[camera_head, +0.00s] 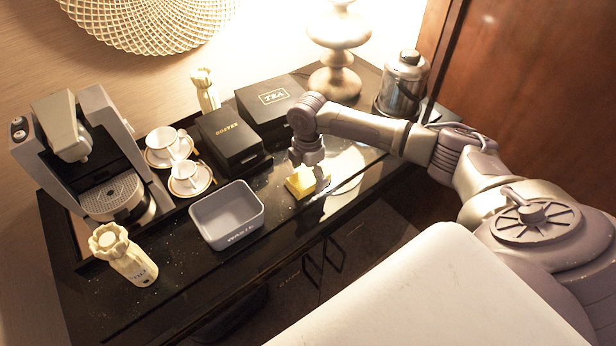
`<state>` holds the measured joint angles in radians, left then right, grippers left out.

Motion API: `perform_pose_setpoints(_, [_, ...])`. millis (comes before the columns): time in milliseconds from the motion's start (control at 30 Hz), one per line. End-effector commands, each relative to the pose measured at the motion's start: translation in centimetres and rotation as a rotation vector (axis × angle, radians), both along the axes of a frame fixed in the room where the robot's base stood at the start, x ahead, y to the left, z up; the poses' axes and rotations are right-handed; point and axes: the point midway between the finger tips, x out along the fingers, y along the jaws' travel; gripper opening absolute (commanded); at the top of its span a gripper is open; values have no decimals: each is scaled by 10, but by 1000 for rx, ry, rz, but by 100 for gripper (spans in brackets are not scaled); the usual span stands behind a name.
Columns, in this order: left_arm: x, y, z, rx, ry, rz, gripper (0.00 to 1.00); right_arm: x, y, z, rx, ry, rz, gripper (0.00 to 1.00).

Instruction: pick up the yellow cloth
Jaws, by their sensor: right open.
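The yellow cloth (297,185) is a small folded piece lying on the dark counter, right of the grey bin. My right gripper (312,182) points down at the cloth's right side. Its jaws are open, and the fingers partly cover the cloth. I cannot tell whether they touch it. My left gripper is not in view.
The grey bin (227,213) stands left of the cloth. Black boxes (228,137) and a lamp (334,82) stand behind. A coffee machine (93,150), two cups and a cream bottle (124,256) are at the left. A steel canister (402,84) stands at the back right. The front counter is bare.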

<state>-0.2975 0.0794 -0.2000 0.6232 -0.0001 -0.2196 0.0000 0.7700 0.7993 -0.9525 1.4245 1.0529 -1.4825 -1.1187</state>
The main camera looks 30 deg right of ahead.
Motion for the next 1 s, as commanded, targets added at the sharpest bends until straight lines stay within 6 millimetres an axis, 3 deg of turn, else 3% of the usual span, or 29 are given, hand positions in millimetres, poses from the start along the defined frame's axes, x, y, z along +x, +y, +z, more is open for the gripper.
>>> perform_pose_setpoints(133, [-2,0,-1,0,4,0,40,0,0,0,0,0,0,92])
perform_pose_setpoints(467, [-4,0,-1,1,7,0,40,0,0,0,0,0,0,39])
perform_pose_setpoints(767, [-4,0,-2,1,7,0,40,1,0,2,0,-2,0,39])
perform_pose_setpoints(1000, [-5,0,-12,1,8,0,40,2,-1,24,0,-5,0,39])
